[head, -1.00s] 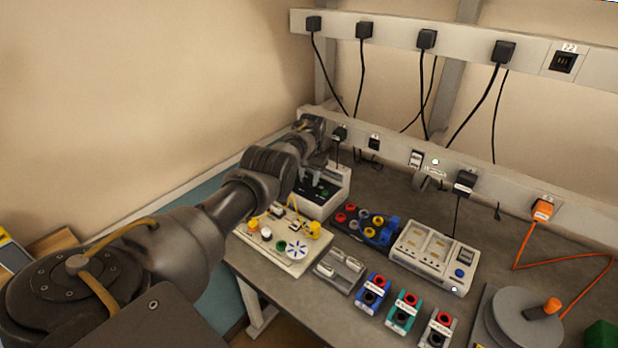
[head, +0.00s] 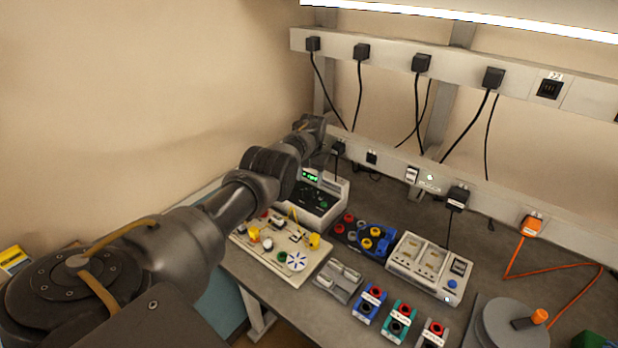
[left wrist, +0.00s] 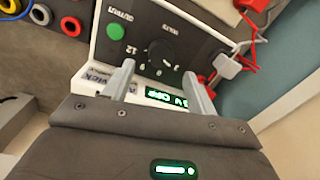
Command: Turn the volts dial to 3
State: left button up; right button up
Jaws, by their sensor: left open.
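The power supply (head: 334,183) stands at the back left of the bench, a pale box with a black sloped panel and a lit green display. In the left wrist view its volts dial (left wrist: 163,55) is a black round knob with numbers around it, beside a green output button (left wrist: 116,31). The display (left wrist: 166,97) is lit green and seems to read OFF. My left gripper (left wrist: 162,75) is open, its two fingers apart on either side of the display and below the dial, not closed on it. In the head view my left arm hides part of the power supply. My right gripper is not in view.
A cream circuit board (head: 262,251) with parts and wires lies in front of the power supply. Colored plugs in a dark holder (head: 343,229) and a white charger (head: 400,266) stand to its right. A socket rail (head: 400,172) runs behind. Red leads (left wrist: 257,7) show near the panel.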

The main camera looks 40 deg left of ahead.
aim_at(310, 190)
pick_arm(q)
notch_tip(310, 190, up, 4)
jog(key=shift+d+f+p, duration=0.1)
jog(key=shift+p, duration=0.9)
jog(key=shift+b, duration=0.75)
jog(key=shift+r, duration=0.8)
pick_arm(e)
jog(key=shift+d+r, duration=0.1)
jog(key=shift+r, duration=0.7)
